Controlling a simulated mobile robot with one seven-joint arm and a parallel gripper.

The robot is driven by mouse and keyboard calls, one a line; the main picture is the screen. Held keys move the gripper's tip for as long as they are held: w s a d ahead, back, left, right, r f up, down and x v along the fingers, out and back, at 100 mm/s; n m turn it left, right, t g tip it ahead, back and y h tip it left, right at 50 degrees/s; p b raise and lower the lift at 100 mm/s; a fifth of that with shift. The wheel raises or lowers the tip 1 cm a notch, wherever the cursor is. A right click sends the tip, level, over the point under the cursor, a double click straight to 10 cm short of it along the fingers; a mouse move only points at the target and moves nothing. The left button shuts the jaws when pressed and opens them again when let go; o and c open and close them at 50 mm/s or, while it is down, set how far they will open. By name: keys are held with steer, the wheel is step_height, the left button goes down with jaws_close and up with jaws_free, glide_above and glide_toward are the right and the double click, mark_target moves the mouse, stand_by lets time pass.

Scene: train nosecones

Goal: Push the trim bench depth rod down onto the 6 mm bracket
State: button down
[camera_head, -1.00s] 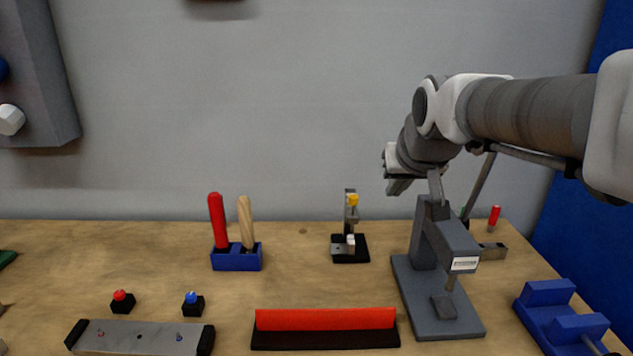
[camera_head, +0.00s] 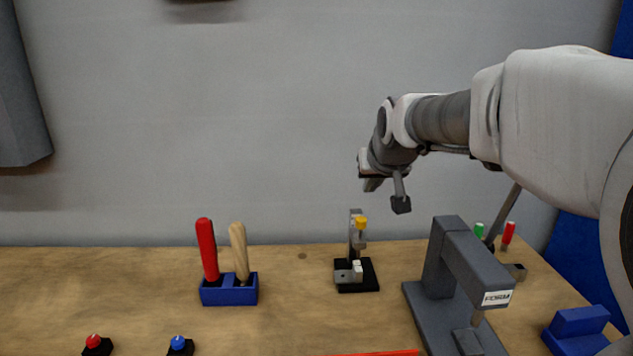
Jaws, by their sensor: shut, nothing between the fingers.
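A dark grey bench stand (camera_head: 450,265) with an overhanging arm and a white label is at right. My gripper (camera_head: 374,183) is shut and empty, in the air above the fixture, up and left of the stand.
A blue holder (camera_head: 229,290) with a red-handled and a wooden-handled tool stands at left. Red (camera_head: 97,345) and blue (camera_head: 180,346) buttons are in front. A blue cradle (camera_head: 577,328) is at right. Bare wood lies between holder and fixture.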

glide_above(362, 222)
step_height(362, 222, down, 5)
steer(key=shift+s+f+b, duration=0.15)
steer(key=shift+f+b, duration=0.15)
steer(key=shift+f, duration=0.6)
steer(key=shift+s+f+b, duration=0.15)
steer(key=shift+f+b, duration=0.15)
steer(key=shift+f, duration=0.6)
steer(key=shift+f, duration=0.1)
step_height(362, 222, down, 2)
steer(key=shift+f+b, duration=0.25)
steer(key=shift+b, duration=0.85)
steer(key=shift+r, duration=0.15)
